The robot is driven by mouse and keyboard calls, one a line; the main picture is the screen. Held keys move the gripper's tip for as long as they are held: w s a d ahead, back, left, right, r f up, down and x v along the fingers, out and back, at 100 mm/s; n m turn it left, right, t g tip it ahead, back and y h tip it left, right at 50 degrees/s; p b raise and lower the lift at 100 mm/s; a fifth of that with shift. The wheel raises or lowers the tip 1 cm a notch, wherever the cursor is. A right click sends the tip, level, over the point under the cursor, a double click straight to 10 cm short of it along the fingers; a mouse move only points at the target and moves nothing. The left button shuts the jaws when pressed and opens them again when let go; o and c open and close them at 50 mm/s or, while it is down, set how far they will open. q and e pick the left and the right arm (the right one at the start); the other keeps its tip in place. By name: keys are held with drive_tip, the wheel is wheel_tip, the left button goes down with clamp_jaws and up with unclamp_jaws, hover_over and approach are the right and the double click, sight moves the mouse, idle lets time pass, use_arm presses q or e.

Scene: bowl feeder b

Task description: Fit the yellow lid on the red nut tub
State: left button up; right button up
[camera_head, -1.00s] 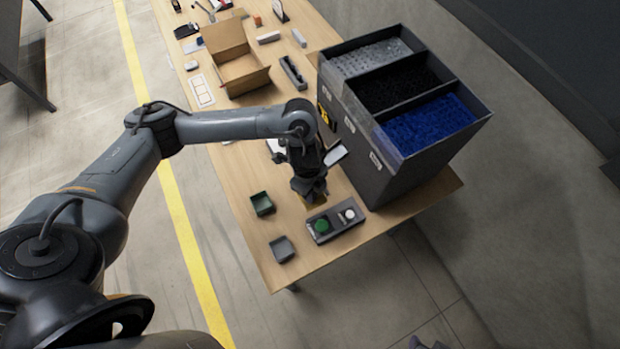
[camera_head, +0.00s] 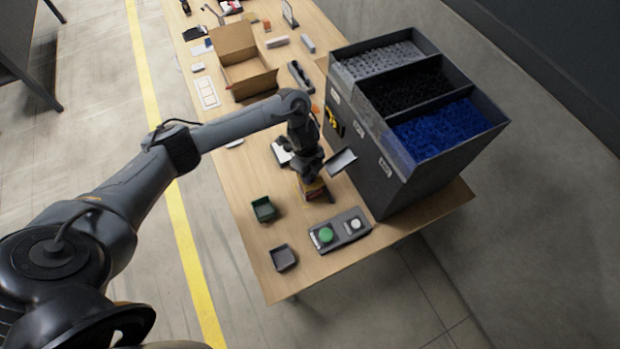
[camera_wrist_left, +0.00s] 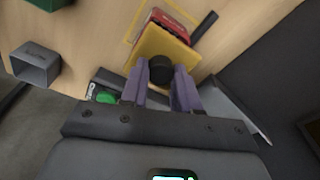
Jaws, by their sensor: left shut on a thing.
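The yellow lid (camera_wrist_left: 155,44) is a square plate with a black knob (camera_wrist_left: 160,69). My left gripper (camera_wrist_left: 160,76) is shut on this knob. The red nut tub (camera_wrist_left: 172,20) shows just beyond the lid in the left wrist view, partly covered by it. I cannot tell whether the lid touches the tub's rim. In the head view my left gripper (camera_head: 311,176) is above the tub (camera_head: 319,194), in front of the black bin unit, and it hides most of the lid. My right gripper is not in view.
A control box with a green button (camera_head: 326,235) lies in front of the tub. A green tray (camera_head: 264,209) and a grey tray (camera_head: 284,258) stand to the left. The tall bin unit (camera_head: 370,161) closes off the right. A tilted chute (camera_head: 342,161) is close to my gripper.

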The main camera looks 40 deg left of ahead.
use_arm(q)
wheel_tip(320, 180, down, 3)
drive_tip(key=shift+r+b, duration=0.15)
drive_tip(key=shift+b, duration=0.15)
drive_tip(key=shift+f, duration=0.2)
drive_tip(key=shift+f, duration=0.1)
drive_tip(key=o, duration=1)
drive_tip(key=shift+o, duration=0.2)
